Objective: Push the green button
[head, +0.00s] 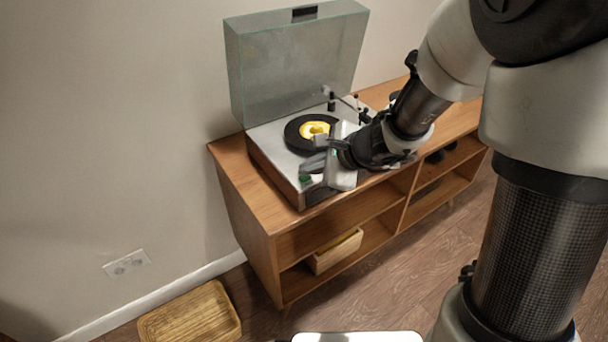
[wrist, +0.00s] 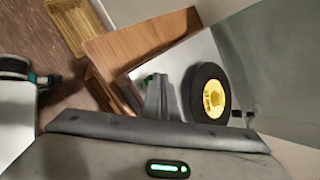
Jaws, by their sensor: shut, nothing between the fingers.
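The green button (head: 305,179) is at the front left corner of the turntable (head: 268,143), which has a grey top, wooden sides and a raised clear lid. In the wrist view a bit of the green button (wrist: 149,78) shows just beside my fingertips, partly hidden. My gripper (head: 304,168) is shut and empty, its tips pointing left, close above the button in the head view. The fingers also show in the wrist view (wrist: 162,85). I cannot tell whether they touch the button.
A black record with a yellow label (head: 314,131) lies on the turntable, with the tonearm behind it. The turntable stands on a wooden cabinet (head: 248,195) with open shelves; a small wooden box (head: 336,252) sits on one. A wooden tray (head: 190,317) is on the floor at left.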

